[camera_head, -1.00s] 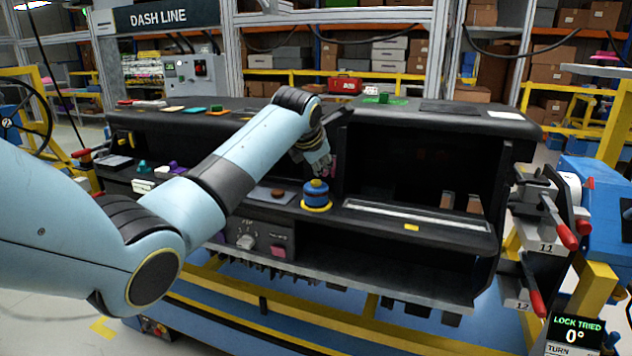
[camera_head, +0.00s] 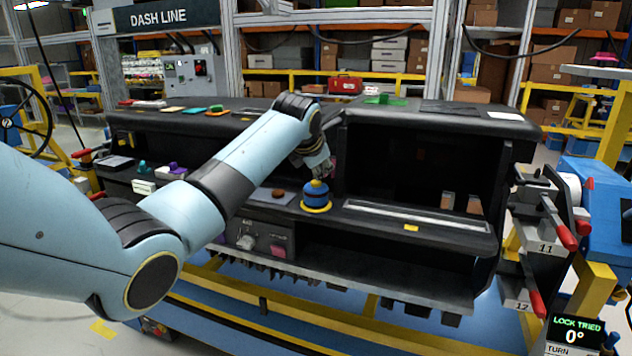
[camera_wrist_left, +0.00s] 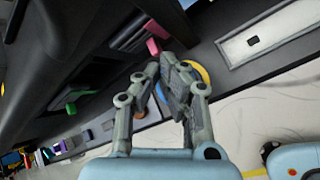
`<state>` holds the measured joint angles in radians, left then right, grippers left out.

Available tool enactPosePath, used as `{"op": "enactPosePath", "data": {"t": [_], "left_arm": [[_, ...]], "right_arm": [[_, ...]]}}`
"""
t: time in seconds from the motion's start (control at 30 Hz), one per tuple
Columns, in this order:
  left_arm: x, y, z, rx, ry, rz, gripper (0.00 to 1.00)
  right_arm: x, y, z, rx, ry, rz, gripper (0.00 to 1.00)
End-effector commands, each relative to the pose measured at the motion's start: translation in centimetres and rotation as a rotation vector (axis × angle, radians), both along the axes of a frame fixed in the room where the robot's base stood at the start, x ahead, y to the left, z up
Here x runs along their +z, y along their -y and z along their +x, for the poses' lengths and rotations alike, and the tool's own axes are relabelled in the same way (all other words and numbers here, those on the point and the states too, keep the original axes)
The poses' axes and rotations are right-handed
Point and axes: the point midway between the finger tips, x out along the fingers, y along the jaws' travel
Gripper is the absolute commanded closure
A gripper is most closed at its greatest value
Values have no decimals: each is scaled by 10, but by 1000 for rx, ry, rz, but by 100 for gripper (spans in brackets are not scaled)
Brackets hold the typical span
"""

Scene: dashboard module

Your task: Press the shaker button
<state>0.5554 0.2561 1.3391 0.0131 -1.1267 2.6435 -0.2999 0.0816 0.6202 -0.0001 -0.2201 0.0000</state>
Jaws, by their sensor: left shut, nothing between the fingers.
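A blue knob with a yellow base ring (camera_head: 316,196) stands on the front ledge of the black dashboard (camera_head: 410,112). No label reading "shaker" can be made out. My left gripper (camera_head: 326,172) is shut and empty, just behind and above the knob in the head view. In the left wrist view my closed fingers (camera_wrist_left: 180,78) partly cover the blue knob and its yellow ring (camera_wrist_left: 203,75). I cannot tell whether they touch it. A pink button (camera_head: 278,250) sits on the lower panel, beside a grey dial (camera_head: 246,242). My right gripper is out of view.
The dashboard's dark open bay (camera_head: 410,165) lies right of my gripper. Red-tipped clamps (camera_head: 560,225) stand at the right end. Small coloured parts (camera_head: 172,170) lie on the left shelf. A control box (camera_head: 188,74) stands behind.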

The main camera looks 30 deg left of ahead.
Motion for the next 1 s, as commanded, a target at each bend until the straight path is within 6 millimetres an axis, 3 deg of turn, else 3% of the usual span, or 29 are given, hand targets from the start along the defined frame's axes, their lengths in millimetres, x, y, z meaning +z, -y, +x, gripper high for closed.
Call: {"op": "enactPosePath", "data": {"t": [1.0], "left_arm": [[-9,0,0,0,-1,0,100]], "right_arm": [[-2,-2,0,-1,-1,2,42]]}}
